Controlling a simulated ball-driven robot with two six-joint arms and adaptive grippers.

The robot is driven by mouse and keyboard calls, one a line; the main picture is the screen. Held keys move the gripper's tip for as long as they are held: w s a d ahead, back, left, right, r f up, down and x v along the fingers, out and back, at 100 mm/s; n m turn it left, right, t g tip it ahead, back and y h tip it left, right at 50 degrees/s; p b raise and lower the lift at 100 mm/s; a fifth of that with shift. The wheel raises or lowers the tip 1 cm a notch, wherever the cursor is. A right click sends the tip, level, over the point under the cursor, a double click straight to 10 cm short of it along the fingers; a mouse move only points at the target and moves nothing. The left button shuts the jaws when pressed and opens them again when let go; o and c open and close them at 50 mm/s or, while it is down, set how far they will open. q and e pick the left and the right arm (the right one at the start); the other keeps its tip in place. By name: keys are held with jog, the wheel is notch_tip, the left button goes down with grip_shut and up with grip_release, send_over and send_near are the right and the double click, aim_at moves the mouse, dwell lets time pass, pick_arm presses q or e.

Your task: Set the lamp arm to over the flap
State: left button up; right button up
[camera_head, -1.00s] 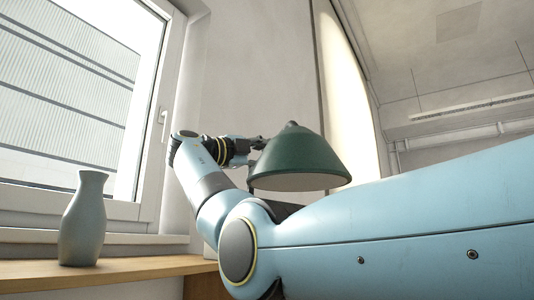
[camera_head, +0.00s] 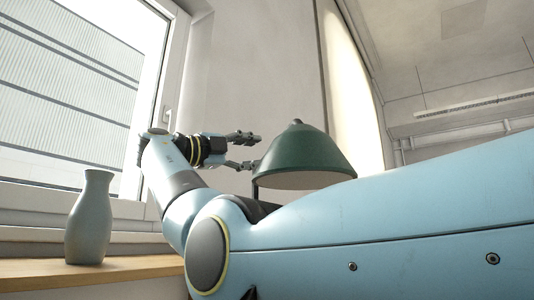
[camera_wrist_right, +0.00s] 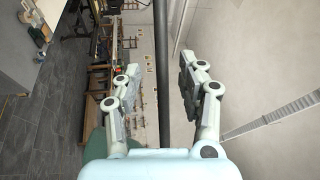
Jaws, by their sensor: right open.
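The lamp's green cone-shaped shade (camera_head: 300,155) is in the middle of the head view, with a thin dark upright below its left edge. My right gripper (camera_head: 255,151) is open just left of the shade, its fingers pointing right toward it. In the right wrist view, my open fingers (camera_wrist_right: 158,78) stand apart and a dark rod (camera_wrist_right: 163,60) runs between them in the picture; I cannot tell whether it touches them. A piece of the green shade (camera_wrist_right: 96,146) shows at lower left there. The flap is not identifiable. My left gripper is not in view.
A grey-blue vase (camera_head: 89,218) stands on a wooden sill (camera_head: 125,268) by the window at left. My own blue arm fills the lower right of the head view. The right wrist view shows wooden racks (camera_wrist_right: 98,90) and a dark tiled floor (camera_wrist_right: 52,125).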

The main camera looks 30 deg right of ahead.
jog(key=v, duration=0.5)
jog(key=shift+f, duration=0.1)
dwell(0.4)
